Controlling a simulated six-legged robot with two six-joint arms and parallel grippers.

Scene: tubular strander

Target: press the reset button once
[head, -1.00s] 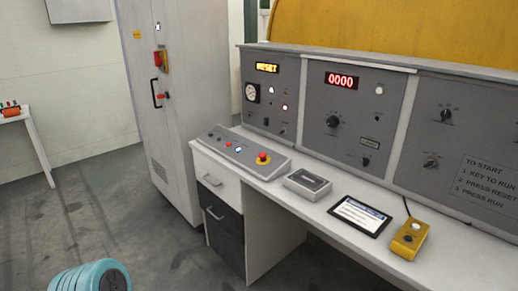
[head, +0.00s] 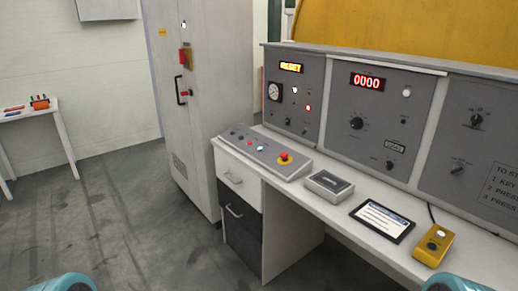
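A sloped desk console (head: 248,143) carries a row of small buttons and switches. One of them is a lit blue button (head: 261,148), and a red mushroom button on a yellow base (head: 284,157) sits at its right end. No label on these buttons is readable, so I cannot tell which one is reset. An amber display (head: 291,68) on the upright panel behind seems to read RESET. Neither gripper is in view; only teal parts of my arms show at the bottom left and bottom right corners, well short of the console.
A grey box (head: 329,185), a tablet (head: 382,221) and a yellow box with buttons (head: 434,245) lie on the desk (head: 340,222). A red display (head: 367,81) reads 0000. A tall cabinet (head: 200,120) stands left of the desk.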

